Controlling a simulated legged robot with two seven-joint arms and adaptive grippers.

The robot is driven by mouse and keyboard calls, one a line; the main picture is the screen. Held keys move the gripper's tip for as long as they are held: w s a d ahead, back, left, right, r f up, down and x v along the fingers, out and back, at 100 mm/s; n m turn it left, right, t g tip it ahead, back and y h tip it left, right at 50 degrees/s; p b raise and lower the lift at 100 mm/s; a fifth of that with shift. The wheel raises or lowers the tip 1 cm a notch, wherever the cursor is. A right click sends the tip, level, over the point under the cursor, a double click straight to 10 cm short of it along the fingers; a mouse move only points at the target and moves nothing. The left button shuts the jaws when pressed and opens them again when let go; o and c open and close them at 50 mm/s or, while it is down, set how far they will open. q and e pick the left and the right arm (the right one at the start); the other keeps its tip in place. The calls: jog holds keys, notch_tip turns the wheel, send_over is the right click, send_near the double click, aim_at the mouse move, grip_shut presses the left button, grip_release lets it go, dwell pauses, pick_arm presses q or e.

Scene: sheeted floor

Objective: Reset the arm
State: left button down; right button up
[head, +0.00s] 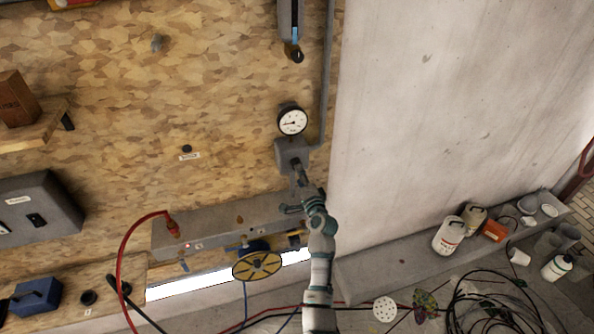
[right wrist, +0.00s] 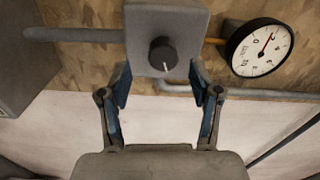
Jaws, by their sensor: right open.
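My right arm comes up from the bottom of the head view. Its gripper (head: 300,188) is just below a small grey box (head: 292,153) on the wall. In the right wrist view the gripper (right wrist: 160,78) is open, its two blue-sided fingers apart. The grey box (right wrist: 178,22) with a round black knob (right wrist: 163,54) lies ahead, the knob between the finger lines. Nothing is held. Whether the fingers touch the box, I cannot tell. My left gripper is not in view.
A round gauge (head: 292,121) is above the box; it also shows in the right wrist view (right wrist: 260,46). Below are a ledge (head: 215,228), a yellow wheel (head: 257,265) and a red cable (head: 128,240). Bottles (head: 449,236) and black cables (head: 490,305) are at right. The pale wall (head: 430,120) is clear.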

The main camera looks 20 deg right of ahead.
jog(key=s, duration=0.2)
jog(key=shift+s, duration=0.3)
